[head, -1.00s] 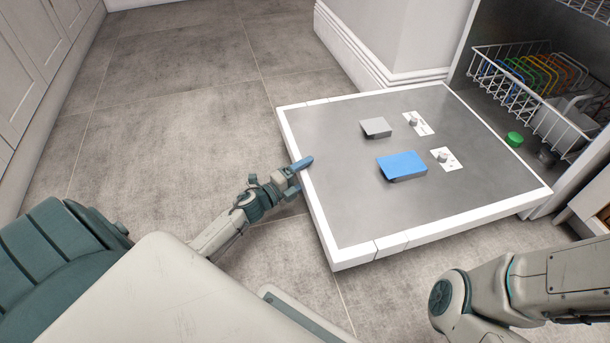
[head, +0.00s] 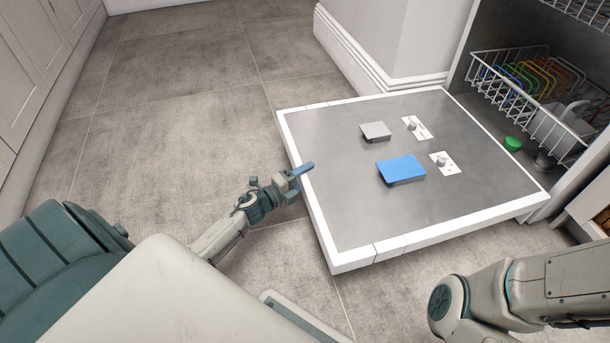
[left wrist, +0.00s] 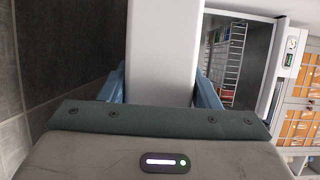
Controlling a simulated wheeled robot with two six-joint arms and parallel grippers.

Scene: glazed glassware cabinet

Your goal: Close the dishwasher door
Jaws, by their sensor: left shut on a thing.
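The dishwasher door (head: 345,220) is folded down flat, its steel inner face up and a white rim around it. My left gripper (head: 303,169) is at the door's left edge in the head view, shut on that edge. In the left wrist view the blue fingers stand on both sides of the white door edge (left wrist: 163,50). The lower finger is hidden in the head view. My right arm shows at the lower right of the head view, but its gripper is out of view.
The open dishwasher holds a white wire rack (head: 515,100) with coloured dishes, a green cap-like item (head: 513,143) and a grey one beside it. A blue dispenser lid (head: 401,168) sits on the door. A white wall corner (head: 385,50) stands behind the door. Tiled floor (head: 180,100) at left is clear.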

